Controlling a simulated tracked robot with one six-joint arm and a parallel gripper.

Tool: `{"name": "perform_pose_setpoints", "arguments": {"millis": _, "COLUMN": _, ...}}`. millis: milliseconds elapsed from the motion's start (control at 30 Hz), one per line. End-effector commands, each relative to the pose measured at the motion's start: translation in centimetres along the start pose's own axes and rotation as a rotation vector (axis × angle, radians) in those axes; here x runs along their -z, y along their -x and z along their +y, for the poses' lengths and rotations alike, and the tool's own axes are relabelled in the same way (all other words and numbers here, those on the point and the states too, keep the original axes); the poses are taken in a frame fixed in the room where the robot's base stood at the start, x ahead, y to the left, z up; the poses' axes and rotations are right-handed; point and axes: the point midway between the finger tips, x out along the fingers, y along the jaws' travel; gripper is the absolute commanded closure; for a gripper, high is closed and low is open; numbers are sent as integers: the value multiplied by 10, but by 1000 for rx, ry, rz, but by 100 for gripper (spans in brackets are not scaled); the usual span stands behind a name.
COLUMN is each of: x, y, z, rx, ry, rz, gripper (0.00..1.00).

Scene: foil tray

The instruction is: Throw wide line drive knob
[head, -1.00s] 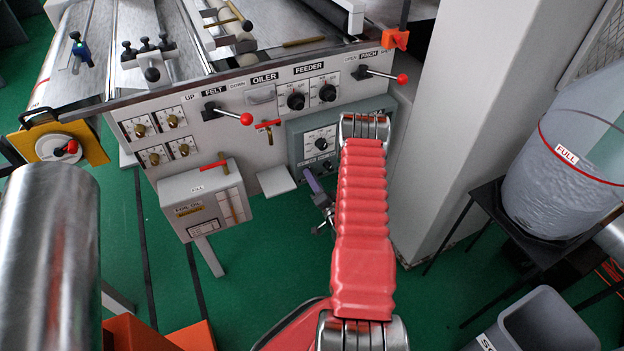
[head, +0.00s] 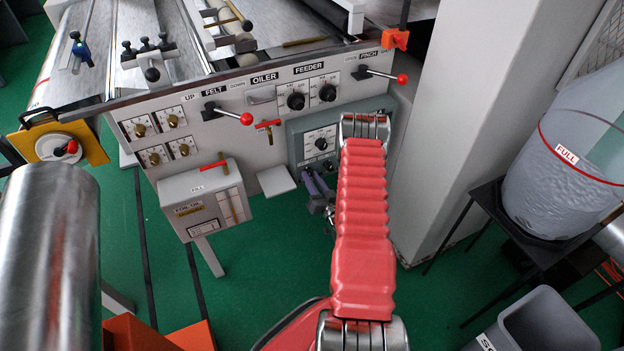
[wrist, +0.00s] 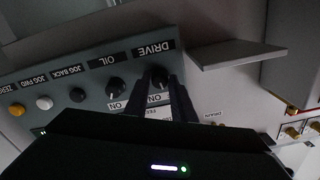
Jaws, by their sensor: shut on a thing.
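The dark drive knob (wrist: 158,76) sits under the DRIVE label on the grey-blue control panel (wrist: 105,62), which looks upside down in the wrist view. My gripper (wrist: 167,86) has its two dark fingers at the knob and is shut on it. The fingers hide part of the knob, and I cannot tell which way its pointer faces. In the head view the same panel (head: 296,146) is low on the machine front, and my red-sleeved arm covers its right part.
Beside the drive knob is the oil knob (wrist: 116,88), then the JOG BACK button (wrist: 77,95). A plate (wrist: 235,52) juts out near the fingers. In the head view a grey box (head: 205,200) stands left of my arm. Green floor (head: 265,260) is clear below.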

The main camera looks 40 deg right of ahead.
Motion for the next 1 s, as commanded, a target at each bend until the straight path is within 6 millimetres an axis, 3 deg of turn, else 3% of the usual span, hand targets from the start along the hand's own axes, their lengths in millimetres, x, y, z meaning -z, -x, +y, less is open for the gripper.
{"name": "perform_pose_setpoints", "arguments": {"millis": 500, "x": -2, "y": 2, "z": 2, "rx": -6, "ry": 347, "rz": -6, "gripper": 100}}
{"name": "perform_pose_setpoints", "arguments": {"millis": 1000, "x": -2, "y": 2, "z": 2, "rx": -6, "ry": 389, "rz": -7, "gripper": 100}}
